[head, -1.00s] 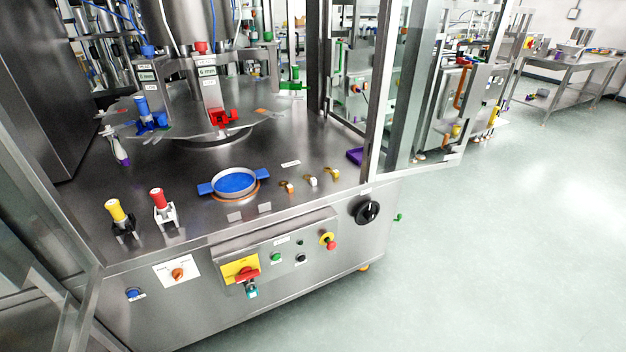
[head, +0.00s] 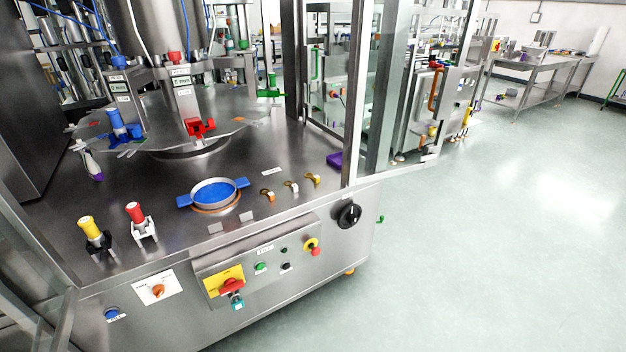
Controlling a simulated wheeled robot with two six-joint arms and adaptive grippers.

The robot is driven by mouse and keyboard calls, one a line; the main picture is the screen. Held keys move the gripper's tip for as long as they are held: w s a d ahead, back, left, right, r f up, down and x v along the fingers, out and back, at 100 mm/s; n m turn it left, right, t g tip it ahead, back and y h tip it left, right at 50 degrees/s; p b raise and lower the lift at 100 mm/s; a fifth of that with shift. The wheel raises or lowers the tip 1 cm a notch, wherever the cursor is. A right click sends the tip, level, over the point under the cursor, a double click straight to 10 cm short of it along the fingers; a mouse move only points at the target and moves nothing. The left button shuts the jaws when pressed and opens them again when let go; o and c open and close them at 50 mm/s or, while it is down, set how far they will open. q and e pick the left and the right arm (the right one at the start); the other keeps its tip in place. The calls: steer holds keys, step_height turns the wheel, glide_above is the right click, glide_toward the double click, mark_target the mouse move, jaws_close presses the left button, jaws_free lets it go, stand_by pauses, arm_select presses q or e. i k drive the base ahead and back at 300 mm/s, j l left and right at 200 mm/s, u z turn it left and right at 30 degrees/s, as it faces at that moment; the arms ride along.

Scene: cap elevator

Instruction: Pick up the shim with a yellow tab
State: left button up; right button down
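Three small shims lie in a slanting row on the steel machine top (head: 330,205), right of a blue dish. The right-hand shim (head: 312,179) looks yellow-gold. The middle shim (head: 291,186) looks pale with some gold, and the left-hand shim (head: 270,195) looks orange-brown. They are too small to tell their tab colours for certain. Neither of my grippers is in view, and nothing touches the shims.
The blue dish (head: 214,189), a red-topped handle (head: 135,214) and a yellow-topped handle (head: 90,228) stand left of the shims. Open floor (head: 500,230) is at right.

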mark_target(316, 179)
steer(key=i+l+u, duration=0.15)
steer(key=i, duration=0.95)
